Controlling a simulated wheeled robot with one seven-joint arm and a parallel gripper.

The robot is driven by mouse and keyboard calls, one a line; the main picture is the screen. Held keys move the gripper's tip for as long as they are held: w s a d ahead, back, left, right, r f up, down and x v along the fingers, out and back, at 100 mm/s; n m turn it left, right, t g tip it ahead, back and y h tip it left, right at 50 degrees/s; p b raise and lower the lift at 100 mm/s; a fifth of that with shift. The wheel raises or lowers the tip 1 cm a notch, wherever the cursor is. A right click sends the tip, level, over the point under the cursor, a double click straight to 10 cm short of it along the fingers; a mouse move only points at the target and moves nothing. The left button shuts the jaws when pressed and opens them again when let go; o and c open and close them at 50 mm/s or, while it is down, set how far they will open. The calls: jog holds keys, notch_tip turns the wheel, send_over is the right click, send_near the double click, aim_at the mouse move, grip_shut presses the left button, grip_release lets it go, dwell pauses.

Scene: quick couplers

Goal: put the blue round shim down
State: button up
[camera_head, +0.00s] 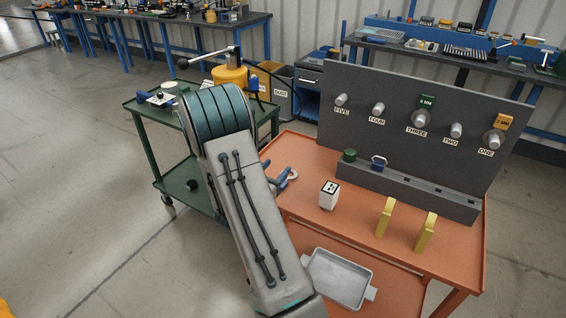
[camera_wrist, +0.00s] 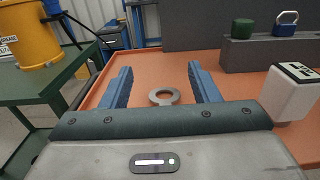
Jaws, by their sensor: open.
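A flat round ring (camera_wrist: 163,97) lies on the orange table (camera_wrist: 88,104), between the two blue fingers of my gripper (camera_wrist: 159,70) in the wrist view. The ring looks grey rather than blue, and the fingers stand apart from it on both sides. In the head view the ring (camera_head: 292,174) shows pale at the table's left side, beside my gripper (camera_head: 284,177), partly hidden by it. My gripper is open, with nothing held between the fingers. I see no plainly blue round shim.
A white block with a dark-marked top (camera_head: 329,195) stands right of my gripper. Behind are a grey ledge (camera_head: 410,190) with a green cylinder (camera_head: 349,155) and a blue looped piece (camera_head: 379,162), and a peg board (camera_head: 440,90). Two yellow uprights (camera_head: 385,217) stand farther right.

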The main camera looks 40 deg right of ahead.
jog(key=v, duration=0.4)
jog(key=shift+s+a+r, duration=0.1)
jog(key=shift+s+r, duration=0.05)
jog(key=shift+s, duration=0.05)
jog(key=s+a+r+m+g+y, duration=0.25)
jog(key=s+m+g, duration=0.25)
jog(key=s+m, duration=0.25)
jog(key=s+a+r+m+g+y, duration=0.2)
jog(key=s+r+m+g+y, duration=0.15)
jog(key=s+m, duration=0.4)
jog(key=s+a+r+m+t+y, duration=0.2)
jog(key=a+y, duration=0.3)
jog(key=a, duration=0.4)
jog(key=s+a+r+m+t+y, duration=0.2)
jog(key=a+m+y, duration=0.3)
jog(key=a, duration=0.4)
jog(key=shift+s+m+y, duration=0.3)
jog(key=shift+s, duration=0.2)
jog(key=shift+r, duration=0.15)
jog(key=v, duration=0.1)
jog(key=p+v, duration=0.2)
jog(key=shift+w+t, duration=0.25)
jog(key=shift+w, duration=0.05)
